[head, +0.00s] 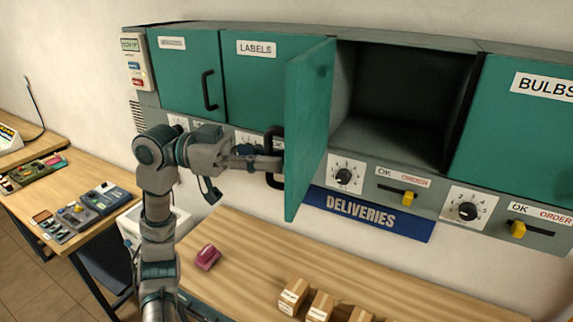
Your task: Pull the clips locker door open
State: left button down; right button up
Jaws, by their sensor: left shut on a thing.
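A green locker door (308,130) stands swung out from the wall cabinet, seen at a steep angle. Its front face is turned away, so any label on it cannot be read. The compartment (405,100) beside it is open, dark and looks empty. The door's black handle (273,180) is on the door's left-facing side. My left gripper (272,163) is shut on this handle, its arm rising from the lower left. My right gripper is not in view.
Shut green doors marked LABELS (257,48) and BULBS (545,85) flank it. Below are dials (343,176), yellow sliders and a blue DELIVERIES sign (360,214). The wooden table (250,250) holds small cardboard boxes (320,306) and a pink object (207,257). Another table with devices stands left.

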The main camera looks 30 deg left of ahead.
pick_arm(q)
jog(key=a, duration=0.3)
jog(key=shift+a, duration=0.35)
jog(key=c, duration=1.3)
grip_release()
jog(key=shift+d, duration=0.2)
jog(key=shift+o, duration=0.6)
jog(key=shift+w+d, duration=0.15)
jog(key=shift+d, duration=0.3)
jog(key=v, duration=1.1)
jog(key=shift+r, duration=0.15)
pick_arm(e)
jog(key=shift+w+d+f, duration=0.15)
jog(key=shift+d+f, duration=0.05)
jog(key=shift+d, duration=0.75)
